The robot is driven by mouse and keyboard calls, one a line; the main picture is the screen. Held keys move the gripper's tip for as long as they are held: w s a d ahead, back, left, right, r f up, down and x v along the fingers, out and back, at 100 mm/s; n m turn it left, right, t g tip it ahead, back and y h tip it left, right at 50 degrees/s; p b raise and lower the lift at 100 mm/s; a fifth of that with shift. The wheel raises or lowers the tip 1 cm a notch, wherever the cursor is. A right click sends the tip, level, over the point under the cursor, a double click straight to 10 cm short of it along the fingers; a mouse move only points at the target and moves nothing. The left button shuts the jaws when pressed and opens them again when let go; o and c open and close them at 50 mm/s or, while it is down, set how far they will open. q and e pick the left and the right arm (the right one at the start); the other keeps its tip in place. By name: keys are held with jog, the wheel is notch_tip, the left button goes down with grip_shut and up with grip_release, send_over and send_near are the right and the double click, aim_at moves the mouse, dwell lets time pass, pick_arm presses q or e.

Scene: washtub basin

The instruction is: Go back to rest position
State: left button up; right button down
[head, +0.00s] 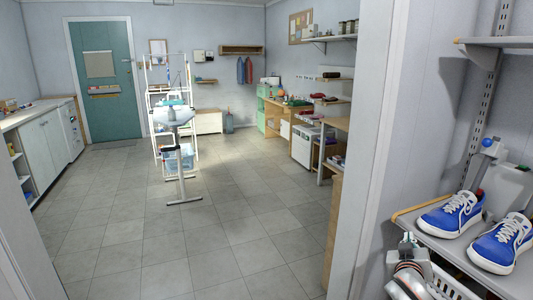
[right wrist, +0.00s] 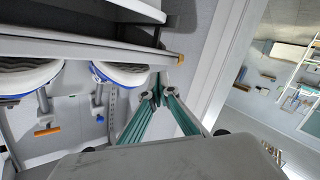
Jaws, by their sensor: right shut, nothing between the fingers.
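My right gripper (head: 406,244) shows at the bottom right of the head view, in front of the shelf with the shoes. In the right wrist view its green fingers (right wrist: 158,97) come together at the tips, shut and empty. A wooden-edged shelf (head: 402,216) holds a pair of blue and white shoes (head: 452,215). The shoes appear at the left of the right wrist view, beside a grey shelf edge (right wrist: 100,42). The gripper appears apart from the shoes. My left gripper is in neither view.
A white wall edge (head: 375,150) stands left of the shelf. Beyond the opening, the tiled floor (head: 130,235) is largely clear, with a narrow stand (head: 183,190) in the middle and cabinets (head: 45,150) along the left.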

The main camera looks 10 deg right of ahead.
jog(key=s+a+f+n+g+y+p, duration=0.15)
jog(key=s+a+f+n+y, duration=0.6)
jog(key=s+a+f, duration=1.35)
jog(key=s+a+f+y, duration=0.2)
jog(key=s+a+f, duration=0.1)
jog(key=s, duration=0.3)
jog(key=s+a+f+g+y+p, duration=0.1)
jog(key=s+a+f+y, duration=0.1)
jog(key=s+a+f, duration=0.1)
jog(key=s+a+m, duration=0.1)
jog(key=s, duration=0.1)
jog(key=shift+s+a+y, duration=0.2)
jog(key=shift+s+y, duration=0.15)
jog(key=shift+s, duration=0.05)
